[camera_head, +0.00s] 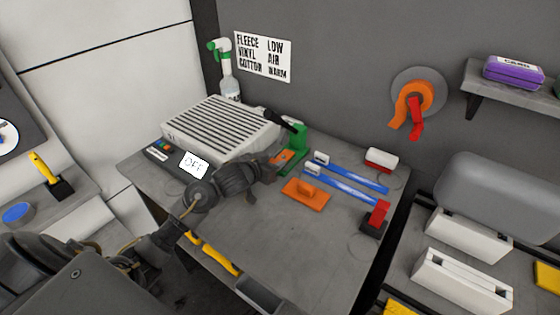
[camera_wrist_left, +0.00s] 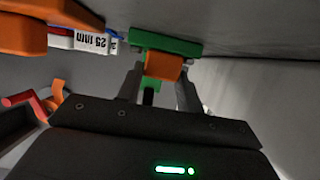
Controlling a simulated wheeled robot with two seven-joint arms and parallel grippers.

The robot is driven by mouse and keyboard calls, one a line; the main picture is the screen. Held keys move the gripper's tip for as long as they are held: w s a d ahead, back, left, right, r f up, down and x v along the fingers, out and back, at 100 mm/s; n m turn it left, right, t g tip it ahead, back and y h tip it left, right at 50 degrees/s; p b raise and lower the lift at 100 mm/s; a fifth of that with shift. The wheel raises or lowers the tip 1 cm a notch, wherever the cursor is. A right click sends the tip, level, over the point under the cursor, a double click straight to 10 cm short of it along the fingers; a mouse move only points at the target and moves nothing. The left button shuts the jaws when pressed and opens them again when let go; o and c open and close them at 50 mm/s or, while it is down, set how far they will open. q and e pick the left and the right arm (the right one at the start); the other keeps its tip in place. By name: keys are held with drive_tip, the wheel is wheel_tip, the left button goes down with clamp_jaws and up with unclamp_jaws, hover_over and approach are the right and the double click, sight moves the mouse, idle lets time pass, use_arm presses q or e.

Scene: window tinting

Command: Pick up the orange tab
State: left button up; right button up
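The orange tab (camera_head: 286,157) sits at the foot of a green stand (camera_head: 299,146) with a black lever, on the grey table. In the left wrist view the orange tab (camera_wrist_left: 163,66) stands out from the green piece (camera_wrist_left: 165,43). My left gripper (camera_head: 276,160) is right at the tab. In the wrist view its two fingers (camera_wrist_left: 161,84) are spread, with the near end of the tab between their tips. A small gap shows on the left side; contact on the right is unclear. My right gripper is not in view.
A ribbed white unit (camera_head: 220,125) stands behind my left arm, with a spray bottle (camera_head: 229,88) behind it. Blue strips (camera_head: 350,178), an orange block (camera_head: 306,194) and a red piece on a black base (camera_head: 375,220) lie to the right. The table front (camera_head: 290,245) is clear.

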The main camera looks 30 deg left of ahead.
use_arm(q)
drive_tip(key=c, duration=0.5)
drive_tip(key=shift+o, duration=0.2)
drive_tip(key=shift+r, duration=0.1)
drive_tip(key=shift+r, duration=0.55)
wheel_tip(320, 180, up, 2)
drive_tip(key=shift+r+p, duration=0.1)
drive_tip(key=shift+p, duration=0.3)
drive_tip(key=s, duration=0.6)
drive_tip(key=s+a, duration=0.1)
drive_tip(key=s, duration=0.5)
drive_tip(key=s+a+b, duration=0.1)
drive_tip(key=s, duration=0.5)
